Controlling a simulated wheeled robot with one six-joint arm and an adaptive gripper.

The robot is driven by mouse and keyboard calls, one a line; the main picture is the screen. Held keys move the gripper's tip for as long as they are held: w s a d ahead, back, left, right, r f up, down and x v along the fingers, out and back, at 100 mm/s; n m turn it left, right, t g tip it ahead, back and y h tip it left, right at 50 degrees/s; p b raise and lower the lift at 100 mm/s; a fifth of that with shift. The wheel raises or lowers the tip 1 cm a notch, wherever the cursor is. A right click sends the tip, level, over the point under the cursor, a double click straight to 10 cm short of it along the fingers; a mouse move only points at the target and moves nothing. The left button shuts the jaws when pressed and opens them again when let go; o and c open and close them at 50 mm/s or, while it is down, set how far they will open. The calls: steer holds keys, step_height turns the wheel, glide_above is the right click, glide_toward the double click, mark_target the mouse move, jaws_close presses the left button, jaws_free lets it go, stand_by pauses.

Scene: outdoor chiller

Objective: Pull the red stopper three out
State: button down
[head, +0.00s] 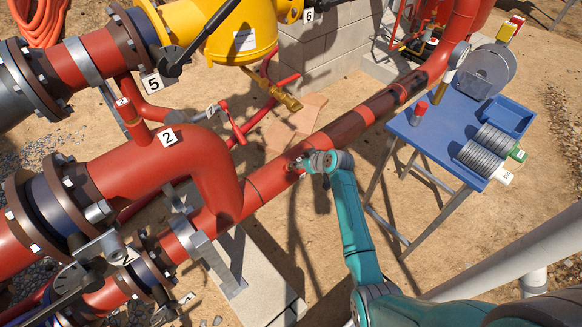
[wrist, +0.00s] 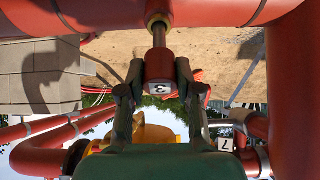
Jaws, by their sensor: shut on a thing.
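Red stopper three (wrist: 160,66), a red cap marked 3, sits between the two fingers of my gripper (wrist: 160,78) in the wrist view. My gripper is shut on it. A dark metal shaft (wrist: 159,37) runs from the cap to a brass-coloured collar (wrist: 158,19) on the red pipe; how far it goes inside is hidden. In the head view my gripper (head: 300,164) is at the side of the long red pipe (head: 345,126), and the stopper is mostly hidden by it.
A blue table (head: 436,130) at right holds a red-topped cylinder (head: 419,112), coils (head: 482,152) and a blue bin (head: 508,117). Sandy ground lies between pipe and table.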

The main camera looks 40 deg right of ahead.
steer(key=shift+s+r, duration=0.6)
steer(key=shift+r, duration=0.35)
steer(key=shift+s+r, duration=0.55)
steer(key=shift+r, duration=0.4)
steer(key=c, duration=1.6)
jaws_free()
jaws_close()
